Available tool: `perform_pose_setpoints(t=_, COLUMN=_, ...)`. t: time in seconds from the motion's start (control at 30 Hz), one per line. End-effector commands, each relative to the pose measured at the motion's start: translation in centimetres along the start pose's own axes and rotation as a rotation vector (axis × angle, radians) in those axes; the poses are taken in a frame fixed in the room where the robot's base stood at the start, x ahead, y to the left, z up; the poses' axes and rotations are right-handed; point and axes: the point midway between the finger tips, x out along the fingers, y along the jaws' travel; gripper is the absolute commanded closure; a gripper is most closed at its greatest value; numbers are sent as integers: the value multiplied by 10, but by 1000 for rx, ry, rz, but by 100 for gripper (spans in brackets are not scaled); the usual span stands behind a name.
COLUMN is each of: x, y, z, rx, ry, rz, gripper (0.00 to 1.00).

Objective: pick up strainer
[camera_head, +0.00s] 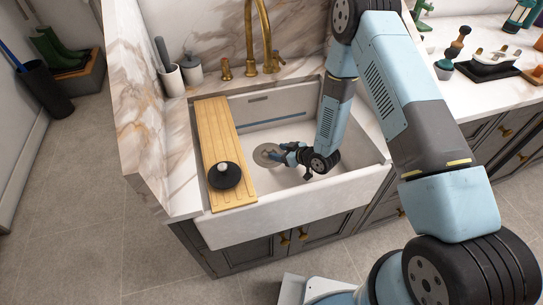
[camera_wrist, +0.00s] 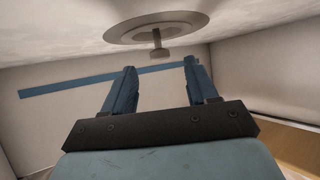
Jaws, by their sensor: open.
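The strainer (camera_wrist: 157,44) is a round metal piece with a short knob, seated at the drain in the sink floor. In the head view the drain disc (camera_head: 266,154) shows, partly covered by my gripper. My gripper (camera_wrist: 160,68) is open, with its two blue fingers apart and nothing between them. In the wrist view the knob appears just beyond the fingertips, roughly in line with the gap. In the head view my gripper (camera_head: 283,152) is low inside the sink, pointing left towards the drain. I cannot tell the exact distance to the knob.
The white sink (camera_head: 340,173) surrounds my gripper with its walls. A wooden board (camera_head: 213,130) lies across its left side, with a black round object (camera_head: 224,177) on it. A brass faucet (camera_head: 266,40) stands behind. A blue strip (camera_wrist: 75,83) runs along the sink wall.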

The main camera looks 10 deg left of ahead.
Motion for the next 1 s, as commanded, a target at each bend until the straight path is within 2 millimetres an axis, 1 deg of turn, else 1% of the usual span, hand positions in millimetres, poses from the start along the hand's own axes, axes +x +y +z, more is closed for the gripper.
perform_pose_setpoints(t=0.3, x=40, y=2, z=0, rx=-3, ry=0, rz=0, gripper=42)
perform_pose_setpoints(t=0.4, x=47, y=3, z=0, rx=-1, ry=-1, rz=1, gripper=42)
perform_pose_setpoints(t=0.5, x=50, y=3, z=0, rx=-1, ry=-1, rz=1, gripper=42)
perform_pose_setpoints(t=0.7, x=50, y=3, z=0, rx=-1, ry=-1, rz=1, gripper=43)
perform_pose_setpoints(t=1.0, x=50, y=3, z=0, rx=-1, ry=-1, rz=1, gripper=72)
